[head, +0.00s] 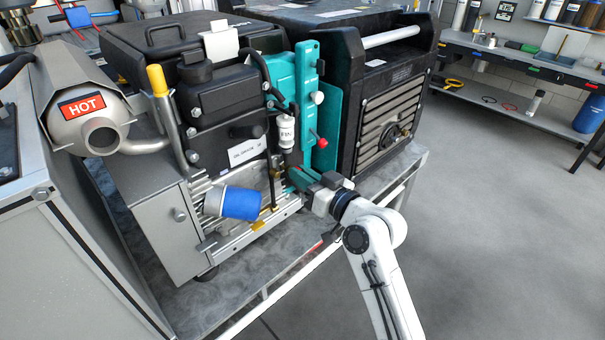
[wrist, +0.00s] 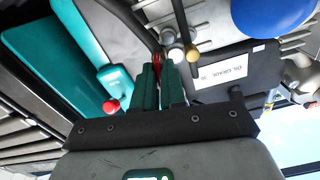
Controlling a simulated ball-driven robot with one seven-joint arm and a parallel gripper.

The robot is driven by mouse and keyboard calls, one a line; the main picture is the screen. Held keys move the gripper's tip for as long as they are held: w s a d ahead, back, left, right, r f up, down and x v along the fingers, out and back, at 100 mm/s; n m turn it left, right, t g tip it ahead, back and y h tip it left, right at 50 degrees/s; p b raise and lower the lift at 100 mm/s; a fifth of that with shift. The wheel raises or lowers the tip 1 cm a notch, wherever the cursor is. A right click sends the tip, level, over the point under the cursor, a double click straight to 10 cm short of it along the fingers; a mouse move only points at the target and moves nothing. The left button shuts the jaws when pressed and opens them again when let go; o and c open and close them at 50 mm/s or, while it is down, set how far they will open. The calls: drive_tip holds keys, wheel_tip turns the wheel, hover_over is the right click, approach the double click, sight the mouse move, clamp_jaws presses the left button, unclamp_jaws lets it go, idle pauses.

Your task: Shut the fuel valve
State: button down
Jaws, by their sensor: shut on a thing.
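My gripper (head: 296,178) reaches in from the lower right to the front of the engine, beside the teal bracket. In the wrist view its two green fingers (wrist: 159,72) are close together, shut on a thin red lever (wrist: 156,57), which I take as the fuel valve's handle. The lever mostly hides between the fingers. Brass and metal fittings (wrist: 176,54) of the valve sit just right of the fingertips. In the head view a brass fitting (head: 275,173) shows left of the fingertips, and the handle is too small to make out clearly.
A red knob (head: 322,143) sticks out of the teal bracket (head: 304,85) above my gripper. A blue filter (head: 240,203) juts out at the left. A muffler marked HOT (head: 82,107) stands far left. The black panelled unit (head: 385,105) stands right. Open floor lies further right.

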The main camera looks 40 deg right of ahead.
drive_tip(key=shift+d+f+m+p, duration=0.15)
drive_tip(key=shift+m+p, duration=1.85)
drive_tip(key=shift+m, duration=1.95)
drive_tip(key=shift+d+f+m+p, duration=0.15)
drive_tip(key=shift+m+p, duration=1.85)
drive_tip(key=shift+m, duration=1.95)
drive_tip(key=c, duration=1.3)
unclamp_jaws()
drive_tip(key=shift+a, duration=0.1)
drive_tip(key=shift+o, duration=0.2)
drive_tip(key=s+b, duration=0.2)
drive_tip(key=s, duration=0.9)
drive_tip(key=shift+d, duration=0.2)
drive_tip(key=shift+w, duration=0.1)
